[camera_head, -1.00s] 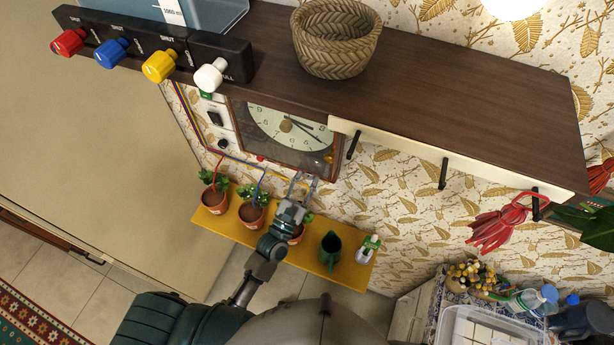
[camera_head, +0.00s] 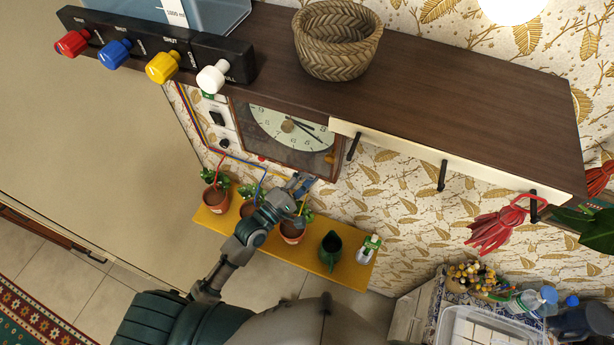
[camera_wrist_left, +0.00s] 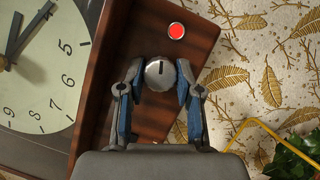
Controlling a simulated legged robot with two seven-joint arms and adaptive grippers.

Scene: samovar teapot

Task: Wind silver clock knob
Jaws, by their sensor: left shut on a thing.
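The clock (camera_head: 290,130) hangs under the shelf, with a pale green dial in a brown wooden frame. Its dial also shows at the left of the left wrist view (camera_wrist_left: 37,75). The silver knob (camera_wrist_left: 160,74) sits on the lower side of the frame, with a dark mark pointing up. My left gripper (camera_wrist_left: 157,85) is shut on the knob, one finger on each side of it. In the head view the left gripper (camera_head: 304,184) is at the clock's lower right corner and the knob is hidden. My right gripper is not in view.
A red button (camera_wrist_left: 176,31) sits beside the knob on the frame. Below is a yellow shelf (camera_head: 235,228) with potted plants and a green jug (camera_head: 330,250). The brown upper shelf (camera_head: 450,110) overhangs, with a woven basket (camera_head: 337,40) and colored knobs.

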